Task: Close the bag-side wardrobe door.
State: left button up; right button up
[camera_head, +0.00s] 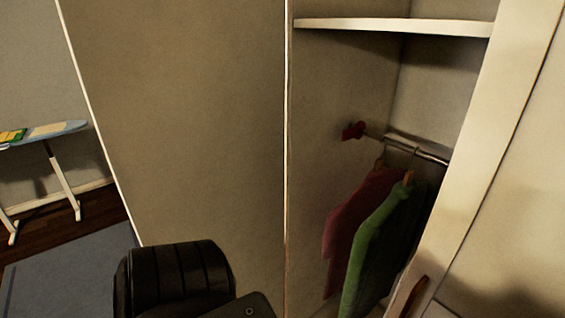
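The wardrobe stands open in the head view, with its inside (340,100) showing at centre right. A large tan panel (180,110) with pale edges fills the left and looks like an open door swung outward. A pale panel (520,190) on the right looks like the other door, with a brown handle (411,297) near its edge at the bottom. I cannot tell which door is on the bag side, as no bag shows. A black part of my arm shows at the bottom, in front of the tan panel. Neither gripper's fingers are in view.
A white shelf (395,26) crosses the wardrobe's upper part. A red garment (352,215) and a green garment (375,250) hang from a metal rail (432,155). At far left are an ironing board (60,129), a blue rug (70,280) and some clear floor.

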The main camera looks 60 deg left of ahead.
aim_at(185, 100)
jog(key=z, duration=1.3)
jog(key=k, duration=2.4)
jog(key=u, duration=1.6)
jog(key=i, duration=0.5)
